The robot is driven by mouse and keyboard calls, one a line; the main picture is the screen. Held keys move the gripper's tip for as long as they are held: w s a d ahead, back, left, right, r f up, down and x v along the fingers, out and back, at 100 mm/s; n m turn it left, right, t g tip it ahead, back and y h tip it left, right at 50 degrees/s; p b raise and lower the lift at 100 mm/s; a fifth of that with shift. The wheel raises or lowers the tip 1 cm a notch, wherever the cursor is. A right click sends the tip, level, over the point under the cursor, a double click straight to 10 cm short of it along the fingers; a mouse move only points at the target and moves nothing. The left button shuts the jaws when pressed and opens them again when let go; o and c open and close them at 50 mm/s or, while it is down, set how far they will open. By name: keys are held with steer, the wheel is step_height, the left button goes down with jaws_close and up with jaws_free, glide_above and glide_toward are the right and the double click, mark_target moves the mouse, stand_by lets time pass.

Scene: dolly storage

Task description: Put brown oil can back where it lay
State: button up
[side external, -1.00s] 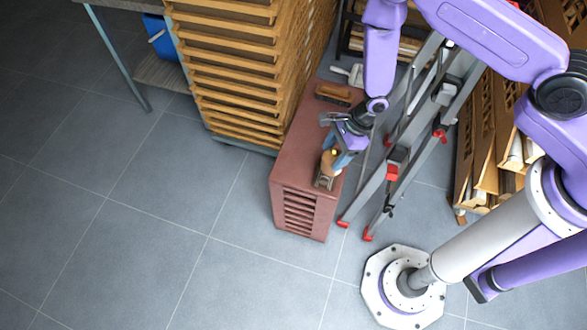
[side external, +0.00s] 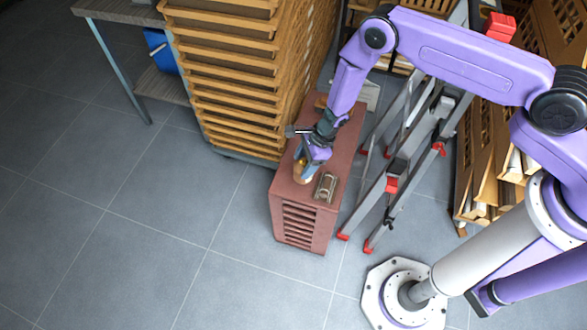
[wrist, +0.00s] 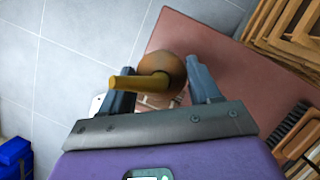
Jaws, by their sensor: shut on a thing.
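The brown oil can (side external: 300,176) is at the front left part of the top of a reddish-brown cabinet (side external: 295,195). My gripper (side external: 306,163) is shut on it from above. In the wrist view the oil can (wrist: 178,66) shows a round brown body and a yellowish spout between my two fingers (wrist: 162,78). The spout points left there. The can's base is hidden, so I cannot tell whether it touches the cabinet top.
A metal item (side external: 326,187) lies on the cabinet top just right of the can. A brush (wrist: 296,132) lies farther back. A wooden tray stack (side external: 225,75) stands close on the left, a grey ladder (side external: 405,155) on the right. Floor in front is clear.

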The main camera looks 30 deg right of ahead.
steer(key=shift+w+a+f, duration=0.3)
steer(key=shift+w+f, duration=0.25)
steer(key=shift+f, duration=0.25)
steer(key=shift+w+a+f, duration=0.3)
steer(key=shift+w+f, duration=0.25)
steer(key=shift+f, duration=0.2)
steer(key=shift+w+a+f, duration=0.3)
steer(key=shift+w+f, duration=0.25)
steer(key=shift+f, duration=1.65)
steer(key=shift+f, duration=0.15)
steer(key=o, duration=1.2)
steer(key=shift+c, duration=0.2)
steer(key=v, duration=1.2)
